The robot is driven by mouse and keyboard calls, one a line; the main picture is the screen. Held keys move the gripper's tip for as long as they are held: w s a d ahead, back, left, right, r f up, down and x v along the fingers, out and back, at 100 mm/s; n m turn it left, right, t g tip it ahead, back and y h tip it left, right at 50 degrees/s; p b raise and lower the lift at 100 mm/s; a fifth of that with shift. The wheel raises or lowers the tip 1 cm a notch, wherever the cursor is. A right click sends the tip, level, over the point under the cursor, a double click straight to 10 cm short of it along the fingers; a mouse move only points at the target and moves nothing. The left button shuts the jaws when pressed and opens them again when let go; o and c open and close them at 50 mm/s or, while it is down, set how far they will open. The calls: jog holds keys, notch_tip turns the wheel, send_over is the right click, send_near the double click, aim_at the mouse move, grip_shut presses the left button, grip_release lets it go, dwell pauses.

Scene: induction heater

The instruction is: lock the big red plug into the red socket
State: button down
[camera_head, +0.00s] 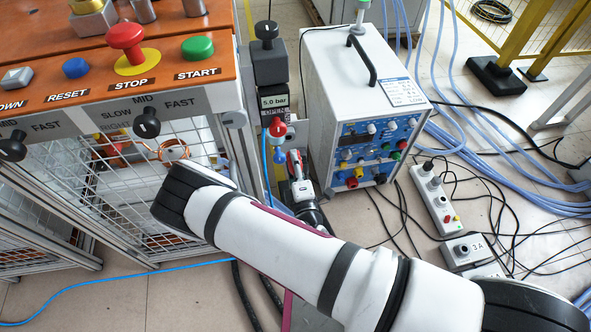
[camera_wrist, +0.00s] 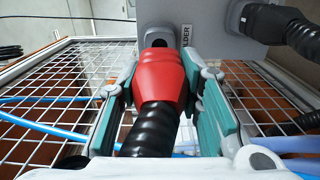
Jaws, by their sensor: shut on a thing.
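The big red plug (camera_wrist: 160,76) sits between the teal-padded fingers of my gripper (camera_wrist: 160,92) in the wrist view. A thick black ribbed cable (camera_wrist: 150,130) runs from it toward the camera. My gripper is shut on the plug. The plug's far end lies against or just in front of a grey box with lettering ending in "LDER" (camera_wrist: 205,28); I cannot tell whether it is seated there. In the head view, my gripper (camera_head: 299,172) shows small and low between the valve post and the white generator. I cannot clearly make out the red socket.
A second grey connector with a black cable (camera_wrist: 290,32) sits at the right of the grey box. Wire mesh (camera_wrist: 60,75) lies behind. The white generator (camera_head: 355,95) stands right of my gripper, the button console (camera_head: 130,85) left. Cables and power strips (camera_head: 435,200) cover the right floor.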

jog(key=shift+b+x, duration=0.85)
jog(key=shift+x, duration=1.05)
jog(key=shift+w+a+p, duration=0.2)
jog(key=shift+w+p, duration=0.15)
jog(key=shift+w, duration=0.35)
jog(key=shift+r+p, duration=0.1)
jog(key=shift+p, duration=1.05)
jog(key=shift+w+a, duration=0.2)
jog(key=shift+w, duration=0.4)
dwell(0.3)
jog(key=c, duration=1.1)
grip_release()
jog(key=shift+o, duration=0.2)
jog(key=v, duration=1.2)
